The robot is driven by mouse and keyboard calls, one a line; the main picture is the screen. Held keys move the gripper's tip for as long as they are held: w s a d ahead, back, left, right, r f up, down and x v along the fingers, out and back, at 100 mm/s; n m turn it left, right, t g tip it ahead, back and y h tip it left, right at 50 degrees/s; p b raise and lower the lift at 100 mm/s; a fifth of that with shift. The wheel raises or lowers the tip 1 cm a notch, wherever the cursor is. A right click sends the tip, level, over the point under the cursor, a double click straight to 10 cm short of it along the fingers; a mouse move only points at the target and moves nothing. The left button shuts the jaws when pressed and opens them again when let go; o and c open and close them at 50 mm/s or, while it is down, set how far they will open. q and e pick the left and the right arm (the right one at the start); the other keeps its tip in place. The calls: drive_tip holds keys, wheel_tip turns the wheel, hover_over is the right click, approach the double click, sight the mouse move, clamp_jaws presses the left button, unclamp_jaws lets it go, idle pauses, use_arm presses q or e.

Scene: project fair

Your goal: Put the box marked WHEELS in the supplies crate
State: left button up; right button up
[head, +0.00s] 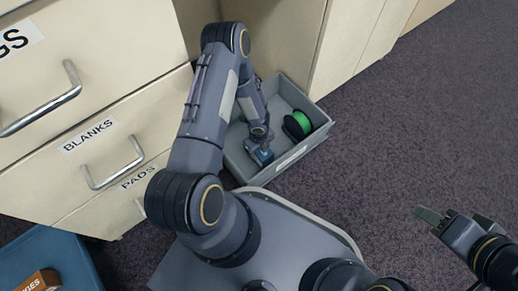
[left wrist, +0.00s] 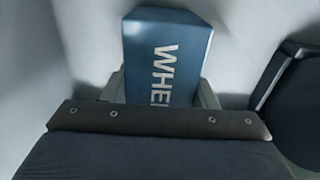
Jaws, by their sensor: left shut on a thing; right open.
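The blue box marked WHEELS (left wrist: 168,58) is between the fingers of my left gripper in the left wrist view, its lettering partly hidden by the gripper body. In the head view my left gripper (head: 262,150) reaches down inside the grey crate (head: 292,158), shut on the blue box (head: 264,158). I cannot tell whether the box touches the crate floor. My right gripper (head: 450,220) is open and empty at the right, above the carpet.
A green spool with dark flanges (head: 299,123) lies in the crate, right of the box. Cabinet drawers marked BLANKS (head: 90,138) and PADS (head: 138,178) stand at the left. A blue tray (head: 60,255) with a brown box (head: 42,282) is at lower left. Carpet at right is clear.

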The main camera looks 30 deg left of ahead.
use_arm(q)
drive_tip(key=o, duration=1)
drive_tip(key=shift+f, duration=0.1)
drive_tip(key=shift+o, duration=0.2)
wheel_tip(320, 180, up, 12)
drive_tip(key=p, duration=0.9)
drive_tip(key=shift+r, duration=0.2)
drive_tip(key=shift+f, duration=0.1)
